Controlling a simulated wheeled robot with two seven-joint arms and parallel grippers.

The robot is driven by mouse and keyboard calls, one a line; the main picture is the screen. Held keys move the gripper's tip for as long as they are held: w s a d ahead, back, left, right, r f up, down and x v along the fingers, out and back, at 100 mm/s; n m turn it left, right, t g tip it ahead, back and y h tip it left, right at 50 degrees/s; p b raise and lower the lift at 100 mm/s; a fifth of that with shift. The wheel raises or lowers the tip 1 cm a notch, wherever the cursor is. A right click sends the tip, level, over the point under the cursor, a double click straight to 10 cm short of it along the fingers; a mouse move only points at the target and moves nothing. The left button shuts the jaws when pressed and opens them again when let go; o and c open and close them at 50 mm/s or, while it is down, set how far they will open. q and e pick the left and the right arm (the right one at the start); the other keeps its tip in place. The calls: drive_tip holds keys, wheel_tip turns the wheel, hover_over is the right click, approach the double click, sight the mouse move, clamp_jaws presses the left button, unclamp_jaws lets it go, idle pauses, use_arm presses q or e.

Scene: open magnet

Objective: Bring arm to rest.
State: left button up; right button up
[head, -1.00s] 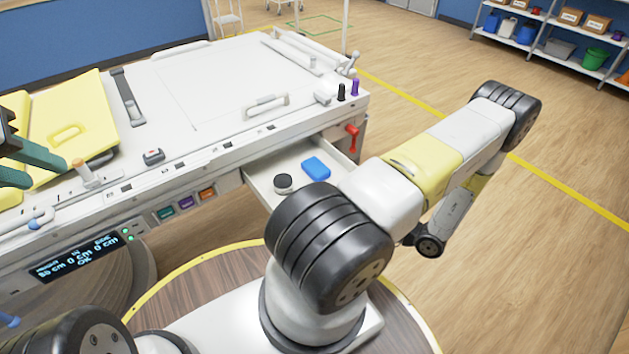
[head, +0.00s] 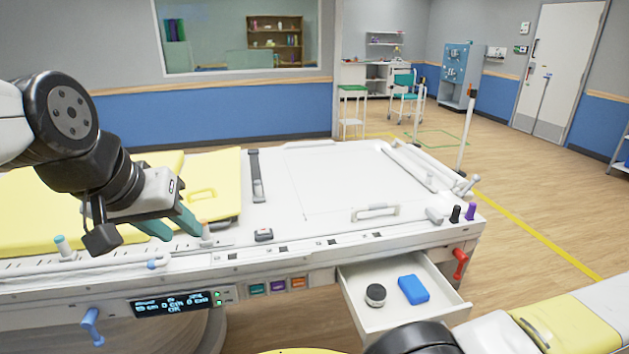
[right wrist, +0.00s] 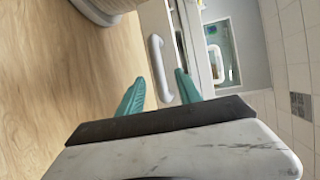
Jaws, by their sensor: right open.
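My left gripper (head: 175,226), with two teal fingers, hangs over the left front part of the white bench (head: 330,205).
An open drawer (head: 443,311) under the bench holds a blue block (head: 413,289) and a dark round thing with a pale top (head: 375,294). A red lever (head: 459,263) is beside it. Yellow pads (head: 225,175) lie on the bench's left. Open floor (head: 540,215) lies to the right.

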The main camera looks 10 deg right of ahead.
drive_tip(key=w+a+r+n+g+y, duration=0.1)
drive_tip(key=w+a+r+n+g, duration=0.25)
drive_tip(key=r, duration=0.35)
drive_tip(key=w+a+r+n+g, duration=0.3)
drive_tip(key=a+r+g, duration=0.15)
drive_tip(key=r, duration=0.35)
drive_tip(key=w+a+r+n+g+y, duration=0.1)
drive_tip(key=w+a+r+n+g, duration=0.3)
drive_tip(key=r, duration=0.3)
drive_tip(key=s+a+r+n+t+h, duration=0.1)
drive_tip(key=s+a+r+t+h, duration=0.1)
drive_tip(key=a+r, duration=0.5)
drive_tip(key=s+a+r+n+t+h, duration=0.2)
drive_tip(key=a+r+h, duration=0.3)
drive_tip(key=r, duration=0.8)
drive_tip(key=s+a, duration=0.1)
drive_tip(key=a, duration=0.2)
drive_tip(key=shift+s, duration=0.3)
